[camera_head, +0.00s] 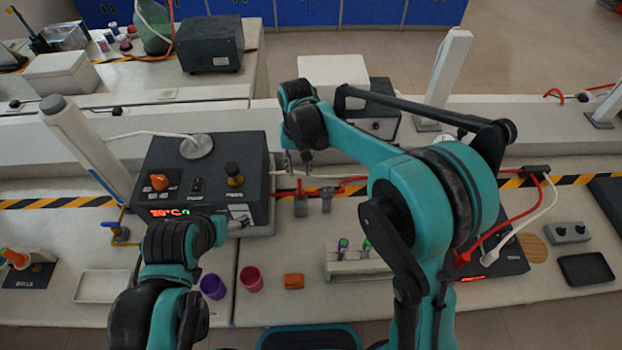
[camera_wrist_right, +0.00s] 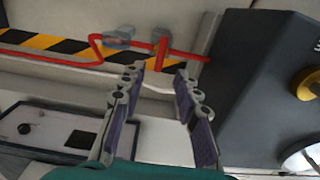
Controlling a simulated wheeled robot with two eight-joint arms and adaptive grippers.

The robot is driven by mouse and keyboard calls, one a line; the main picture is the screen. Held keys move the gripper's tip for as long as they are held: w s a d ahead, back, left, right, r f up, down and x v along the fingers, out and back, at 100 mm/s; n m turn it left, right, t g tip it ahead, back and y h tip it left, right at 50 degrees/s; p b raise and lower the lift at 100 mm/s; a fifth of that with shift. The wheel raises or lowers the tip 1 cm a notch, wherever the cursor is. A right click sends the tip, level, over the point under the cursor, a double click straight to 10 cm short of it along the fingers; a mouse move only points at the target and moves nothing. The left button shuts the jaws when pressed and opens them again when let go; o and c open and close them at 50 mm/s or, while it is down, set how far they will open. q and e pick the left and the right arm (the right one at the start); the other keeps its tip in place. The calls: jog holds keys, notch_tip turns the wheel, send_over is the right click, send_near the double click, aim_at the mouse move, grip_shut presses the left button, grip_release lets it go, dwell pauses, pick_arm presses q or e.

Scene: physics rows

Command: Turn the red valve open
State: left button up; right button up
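A red pipe (camera_head: 347,187) runs along the back of the bench, right of a black control box (camera_head: 205,165). Two small grey fittings, a left one (camera_head: 301,205) and a right one (camera_head: 327,199), sit by it. In the right wrist view the red pipe (camera_wrist_right: 75,60) has an upright red piece (camera_wrist_right: 162,50) and a translucent grey-blue part (camera_wrist_right: 118,38); I cannot tell which is the valve handle. My right gripper (camera_head: 299,162) is over the pipe area; in its wrist view (camera_wrist_right: 158,85) it is open and empty. My left gripper (camera_head: 238,222) is at the box's front right; its fingers are unclear.
The black box has an orange knob (camera_head: 159,182) and a yellow knob (camera_head: 234,174). Purple (camera_head: 213,287) and pink (camera_head: 251,279) cups, an orange block (camera_head: 293,281) and a tube rack (camera_head: 345,267) stand in front. A white post (camera_head: 85,145) rises at left.

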aim_at(300, 185)
notch_tip(300, 185, down, 8)
jog(key=shift+r+b, duration=0.1)
jog(key=shift+b, duration=0.8)
jog(key=shift+c, duration=0.3)
grip_shut()
